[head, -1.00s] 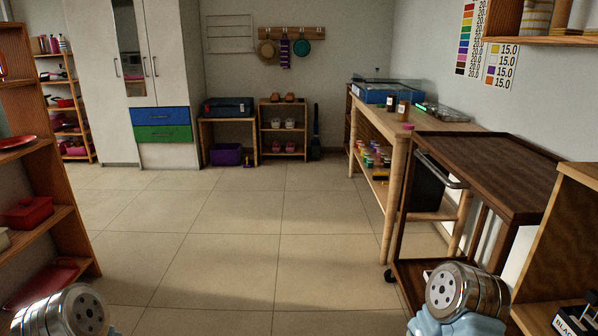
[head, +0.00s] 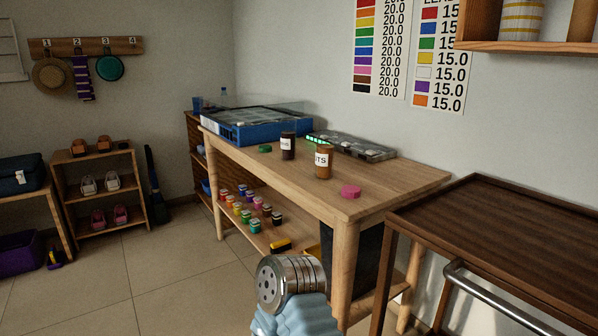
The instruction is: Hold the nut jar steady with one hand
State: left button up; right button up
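Two jars stand upright on the wooden table. The nearer one is a brown jar (head: 323,162) with a white label reading "TS", likely the nut jar. A darker jar (head: 288,146) with a white label stands just behind it to the left. A pink lid (head: 350,191) lies to the right of the brown jar, and a green lid (head: 265,149) lies left of the dark jar. A metal and light-blue part of one of my arms shows at the bottom, apart from the jars. No gripper fingers are visible.
The wooden table (head: 400,181) also carries a blue case (head: 250,131) and a grey tray (head: 352,146). Several small colored jars (head: 247,208) stand on its lower shelf. A dark-topped cart (head: 500,235) with a metal handle stands close at right. Open floor (head: 180,270) lies left.

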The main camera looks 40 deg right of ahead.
aim_at(325, 136)
jog(key=i, duration=1.15)
jog(key=z, duration=2.05)
